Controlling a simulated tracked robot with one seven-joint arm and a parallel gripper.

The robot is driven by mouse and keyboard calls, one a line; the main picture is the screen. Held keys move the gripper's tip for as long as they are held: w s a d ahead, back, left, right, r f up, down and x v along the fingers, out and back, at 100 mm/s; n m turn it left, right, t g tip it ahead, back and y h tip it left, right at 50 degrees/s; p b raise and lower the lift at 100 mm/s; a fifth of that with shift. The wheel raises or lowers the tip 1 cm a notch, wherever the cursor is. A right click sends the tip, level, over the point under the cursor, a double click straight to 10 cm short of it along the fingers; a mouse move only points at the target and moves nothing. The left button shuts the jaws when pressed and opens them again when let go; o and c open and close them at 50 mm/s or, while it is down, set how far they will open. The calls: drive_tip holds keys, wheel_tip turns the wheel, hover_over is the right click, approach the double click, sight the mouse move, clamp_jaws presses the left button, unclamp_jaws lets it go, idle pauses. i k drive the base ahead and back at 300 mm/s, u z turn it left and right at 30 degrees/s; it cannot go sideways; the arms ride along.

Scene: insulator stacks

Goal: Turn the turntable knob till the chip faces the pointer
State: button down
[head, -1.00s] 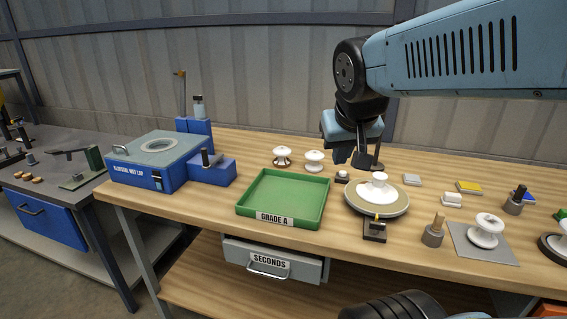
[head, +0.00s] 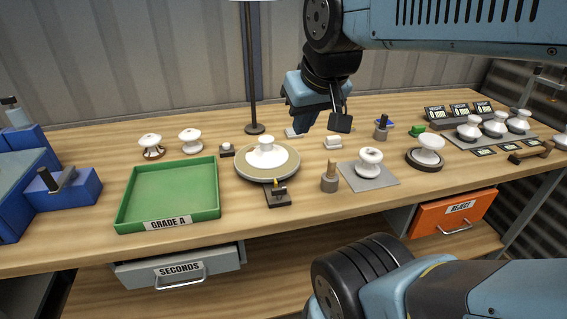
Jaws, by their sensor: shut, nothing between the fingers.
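The turntable (head: 249,173) is a round tan disc in the middle of the bench. A white insulator (head: 266,146) stands upright on its pale centre. I cannot make out a chip on the insulator's visible side. A yellow pointer (head: 276,184) stands on a dark block (head: 278,199) at the turntable's front edge. A small dark block with a pale knob (head: 227,148) sits beside the turntable at its left; I cannot tell if it is the turntable's knob. My gripper (head: 340,123) is shut and empty, above the bench, right of the turntable and apart from it.
A green GRADE A tray (head: 128,206) lies left, with two insulators behind it. A dark post (head: 252,70) rises behind the turntable. A wooden-topped peg (head: 329,178), an insulator on a grey mat (head: 384,181) and others stand right. SECONDS (head: 181,270) and REJECT (head: 454,213) drawers are below.

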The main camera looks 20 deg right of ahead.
sight(278, 193)
drive_tip(key=z, duration=0.85)
drive_tip(key=k, duration=1.2)
drive_tip(key=u, duration=0.5)
drive_tip(key=i, duration=1)
drive_tip(key=u, duration=0.05)
